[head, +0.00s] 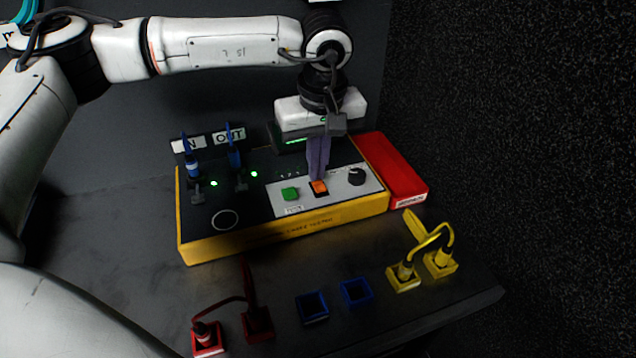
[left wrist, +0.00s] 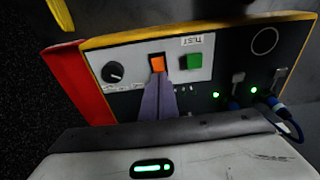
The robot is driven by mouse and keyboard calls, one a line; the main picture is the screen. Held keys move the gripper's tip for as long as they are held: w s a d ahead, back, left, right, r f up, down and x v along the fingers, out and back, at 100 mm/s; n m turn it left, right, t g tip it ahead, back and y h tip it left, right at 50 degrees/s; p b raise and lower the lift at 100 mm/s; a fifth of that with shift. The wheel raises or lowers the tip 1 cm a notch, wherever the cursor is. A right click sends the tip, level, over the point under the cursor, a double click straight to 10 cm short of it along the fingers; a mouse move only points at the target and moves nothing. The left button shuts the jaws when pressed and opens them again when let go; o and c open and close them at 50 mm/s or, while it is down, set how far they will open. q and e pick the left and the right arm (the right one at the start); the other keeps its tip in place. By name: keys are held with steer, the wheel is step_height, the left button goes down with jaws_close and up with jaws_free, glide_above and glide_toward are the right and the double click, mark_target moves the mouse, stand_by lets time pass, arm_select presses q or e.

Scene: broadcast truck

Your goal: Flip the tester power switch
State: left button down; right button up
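The tester (head: 290,231) is a yellow-edged box with a dark top, on a dark table. Its orange rocker switch (head: 319,187) sits on a light panel between a green button (head: 291,194) and a black knob (head: 357,176). My left gripper (head: 318,178) points down, its purple fingers together with nothing between them. The fingertips are at the switch's edge; I cannot tell if they touch it. In the left wrist view, the fingertips (left wrist: 158,77) end right at the orange switch (left wrist: 157,63). My right gripper is not in view.
Blue cables (head: 234,158) stand in the tester's IN and OUT side, beside green lights. A red block (head: 393,168) adjoins the tester's right end. Red plugs (head: 207,337), empty blue sockets (head: 356,291) and yellow plugs (head: 404,274) line the table's front.

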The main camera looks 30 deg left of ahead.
arm_select(q)
steer(key=shift+s+d+f, duration=0.1)
steer(key=shift+s+f, duration=0.05)
steer(key=shift+s, duration=0.05)
step_height(320, 180, up, 7)
steer(key=p, duration=0.4)
steer(key=shift+p, duration=0.3)
stand_by(0.4)
